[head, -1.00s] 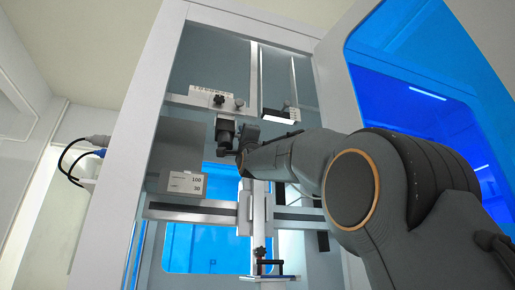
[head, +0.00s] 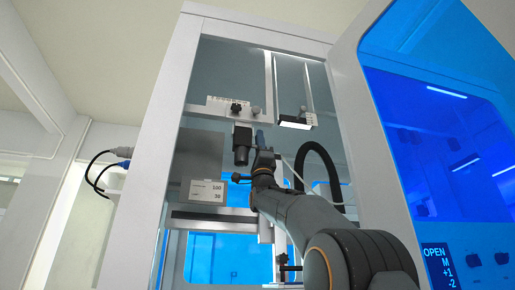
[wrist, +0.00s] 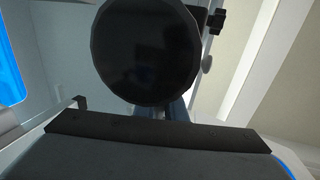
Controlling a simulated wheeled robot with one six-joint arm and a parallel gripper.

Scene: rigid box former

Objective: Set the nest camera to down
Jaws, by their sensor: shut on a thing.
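My gripper (head: 260,138) reaches up from below, close on the right of the camera in the head view. Its blue fingers (wrist: 172,108) show partly below the round end in the wrist view. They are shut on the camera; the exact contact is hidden.
A lamp-like block (head: 296,122) hangs to the right of the camera. A tag with numbers (head: 207,191) sits below left. A crossbar (head: 205,215) runs beneath. The blue-windowed door (head: 440,150) stands at the right, with a display reading OPEN (head: 436,258).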

